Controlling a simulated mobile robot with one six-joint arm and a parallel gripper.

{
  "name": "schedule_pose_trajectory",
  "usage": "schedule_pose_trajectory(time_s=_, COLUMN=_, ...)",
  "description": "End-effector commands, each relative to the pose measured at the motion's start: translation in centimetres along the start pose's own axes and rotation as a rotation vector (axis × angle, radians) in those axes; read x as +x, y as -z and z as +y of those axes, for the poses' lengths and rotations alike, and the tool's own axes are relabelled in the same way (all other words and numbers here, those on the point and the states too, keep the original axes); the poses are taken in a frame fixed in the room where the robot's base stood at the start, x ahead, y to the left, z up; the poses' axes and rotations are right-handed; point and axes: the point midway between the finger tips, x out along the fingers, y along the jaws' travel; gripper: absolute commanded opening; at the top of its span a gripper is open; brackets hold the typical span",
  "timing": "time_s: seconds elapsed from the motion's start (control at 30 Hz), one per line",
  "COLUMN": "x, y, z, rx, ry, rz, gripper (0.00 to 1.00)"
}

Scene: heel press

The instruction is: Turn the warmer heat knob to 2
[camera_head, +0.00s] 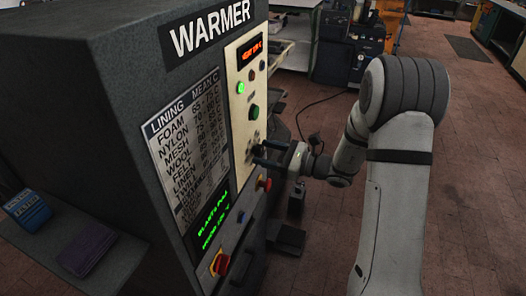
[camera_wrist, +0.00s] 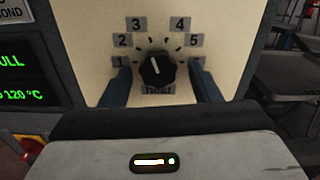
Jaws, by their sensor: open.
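The heat knob (camera_wrist: 157,71) is a round black dial on the cream panel of the warmer (camera_head: 110,110). In the wrist view its white pointer mark points up and slightly left, toward the 3 side of the printed scale. The label 2 (camera_wrist: 123,40) is at the upper left of the knob. My gripper (camera_head: 266,153) is at the panel in the head view. In the wrist view its two blue-grey fingers (camera_wrist: 160,76) stand open on the left and right of the knob, with gaps between them and it. The label below the knob is partly hidden.
On the warmer's front are a green button (camera_head: 254,111), a lit green lamp (camera_head: 240,88), a red display (camera_head: 250,51), a red knob (camera_head: 263,184), a red-yellow switch (camera_head: 220,263) and a green-text screen (camera_head: 212,222). Open brick floor (camera_head: 470,150) lies right.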

Motion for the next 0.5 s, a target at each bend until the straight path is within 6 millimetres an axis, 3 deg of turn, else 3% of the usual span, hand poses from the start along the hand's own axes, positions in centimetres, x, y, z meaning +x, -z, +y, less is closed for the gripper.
schedule_pose_trajectory(time_s=0.37, x=0.85, y=0.01, z=0.06, rx=0.000, ry=-0.002, rz=0.000, gripper=0.57)
schedule_pose_trajectory(time_s=0.5, x=0.85, y=0.01, z=0.07, rx=0.000, ry=-0.002, rz=0.000, gripper=0.45)
